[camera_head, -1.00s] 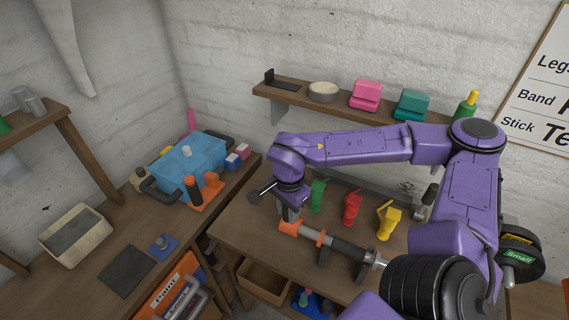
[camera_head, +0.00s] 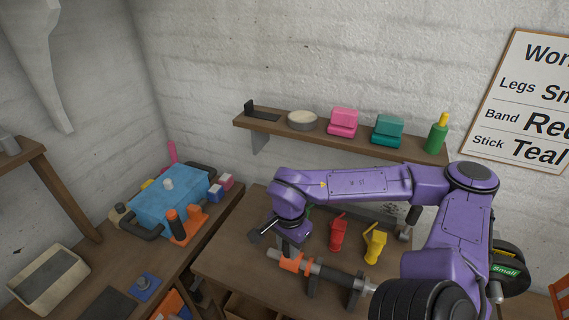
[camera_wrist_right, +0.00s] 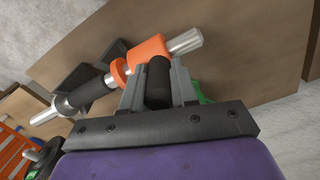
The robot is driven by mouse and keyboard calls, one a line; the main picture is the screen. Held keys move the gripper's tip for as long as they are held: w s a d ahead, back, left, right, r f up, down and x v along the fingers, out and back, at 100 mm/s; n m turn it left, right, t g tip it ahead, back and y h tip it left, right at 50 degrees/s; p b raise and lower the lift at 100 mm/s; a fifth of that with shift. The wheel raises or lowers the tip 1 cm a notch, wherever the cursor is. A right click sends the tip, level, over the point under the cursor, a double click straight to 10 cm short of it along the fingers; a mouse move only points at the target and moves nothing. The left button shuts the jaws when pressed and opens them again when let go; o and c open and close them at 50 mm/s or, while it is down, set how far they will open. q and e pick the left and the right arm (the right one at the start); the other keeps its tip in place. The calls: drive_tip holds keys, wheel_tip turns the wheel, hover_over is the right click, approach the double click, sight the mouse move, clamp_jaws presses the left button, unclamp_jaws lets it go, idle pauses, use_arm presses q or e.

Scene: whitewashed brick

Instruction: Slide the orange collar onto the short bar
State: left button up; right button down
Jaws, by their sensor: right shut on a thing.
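The short bar (camera_head: 330,273), grey with a dark grip section, lies level on dark stands on the wooden table. The orange collar (camera_head: 289,262) is around its left end, and the silver bar tip (camera_wrist_right: 186,41) sticks out past the collar in the right wrist view. The collar (camera_wrist_right: 148,50) sits close to a narrower orange ring (camera_wrist_right: 118,70) on the bar. My right gripper (camera_head: 291,250) is above the collar. Its fingers (camera_wrist_right: 160,75) are shut on the collar's black stub (camera_wrist_right: 158,82). My left gripper is not in view.
Red (camera_head: 338,234) and yellow (camera_head: 375,245) tools stand behind the bar. A blue toolbox (camera_head: 168,200) is on the left bench. A wall shelf (camera_head: 360,139) holds several items. My right arm covers the table's right side.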

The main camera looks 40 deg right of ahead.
drive_tip(key=shift+s+d, duration=0.25)
drive_tip(key=shift+s, duration=0.45)
